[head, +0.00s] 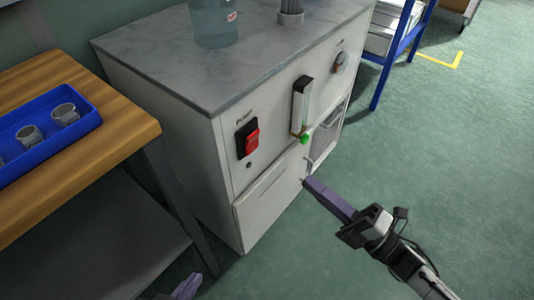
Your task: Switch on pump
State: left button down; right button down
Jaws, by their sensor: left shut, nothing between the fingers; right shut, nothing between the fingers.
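The pump cabinet (208,172) is a white unit with a grey marbled top. A red rocker switch (252,142) in a black housing sits on its front face, below a small label. Its exact position is too small to tell. My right gripper (306,181) is shut and empty, in front of the cabinet, to the right of and lower than the switch in the picture, apart from it. My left gripper (190,284) is shut and empty at the bottom edge, mostly out of frame, well below the switch.
A flow tube (300,104) with a green knob (304,139) and a round dial (341,63) are on the cabinet front. A glass vessel (213,24) stands on top. A wooden table (120,125) with a blue tray (92,127) of cups is left. Open floor lies right.

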pick_arm(q)
jog(key=shift+w+r, duration=0.15)
jog(key=shift+r, duration=0.1)
pick_arm(e)
jog(key=shift+w+r, duration=0.1)
send_near(255, 137)
jog(key=x, duration=0.5)
jog(key=shift+a+r, duration=0.1)
jog(key=shift+r, duration=0.05)
jog(key=shift+w+a+r, duration=0.2)
jog(key=shift+w+a, duration=0.2)
jog(key=shift+w, duration=0.05)
pick_arm(q)
jog(key=shift+w+f, duration=0.1)
jog(key=shift+w, duration=0.05)
